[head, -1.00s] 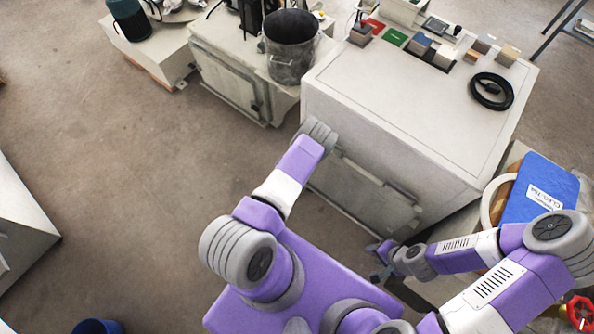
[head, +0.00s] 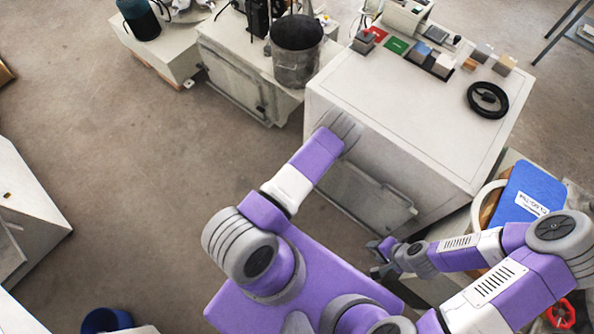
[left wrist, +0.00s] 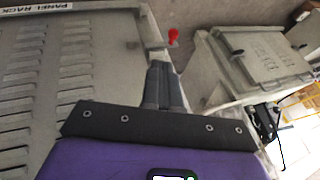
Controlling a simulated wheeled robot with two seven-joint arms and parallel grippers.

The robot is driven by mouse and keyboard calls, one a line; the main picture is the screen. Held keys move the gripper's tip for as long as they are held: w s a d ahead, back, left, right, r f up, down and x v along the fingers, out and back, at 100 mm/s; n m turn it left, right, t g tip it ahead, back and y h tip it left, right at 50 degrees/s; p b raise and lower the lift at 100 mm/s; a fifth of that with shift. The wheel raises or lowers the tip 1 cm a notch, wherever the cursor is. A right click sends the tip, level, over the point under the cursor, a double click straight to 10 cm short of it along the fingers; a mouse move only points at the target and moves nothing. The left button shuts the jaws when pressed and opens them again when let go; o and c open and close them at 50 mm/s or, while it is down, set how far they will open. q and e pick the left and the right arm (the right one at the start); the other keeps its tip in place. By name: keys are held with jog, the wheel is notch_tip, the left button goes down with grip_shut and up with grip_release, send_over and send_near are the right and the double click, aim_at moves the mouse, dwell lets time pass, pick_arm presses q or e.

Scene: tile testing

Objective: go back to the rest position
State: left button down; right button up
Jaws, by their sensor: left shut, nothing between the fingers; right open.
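My left gripper (left wrist: 163,86) shows in the left wrist view with its dark fingers together and nothing between them. It points toward a grey louvred panel and the gap beside it. In the head view the left arm reaches toward the front of the white bench, and its gripper is hidden. My right gripper (head: 380,257) is small in the head view, low beside the white bench's front right corner. It is open, and I see nothing held in it.
The white bench (head: 400,130) carries tile samples and a black ring (head: 488,98). A metal bucket (head: 297,52) stands on a cabinet to its left. A blue clipboard (head: 527,192) lies at the right. The floor (head: 130,150) at the left is clear.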

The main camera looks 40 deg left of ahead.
dwell(0.4)
pick_arm(q)
jog(key=s+d+r+n+g+h+p, duration=0.1)
jog(key=s+d+r+n+g+h, duration=0.1)
jog(key=s+d+r, duration=0.4)
jog(key=s+d+r+n+g+h, duration=0.2)
jog(key=s+d+r+h, duration=0.3)
jog(key=d+r, duration=0.5)
jog(key=s+d, duration=0.1)
jog(key=d, duration=0.2)
jog(key=shift+s+d+h+p, duration=0.25)
jog(key=shift+d+h+p, duration=0.05)
jog(key=shift+d+p, duration=0.1)
jog(key=shift+s, duration=0.1)
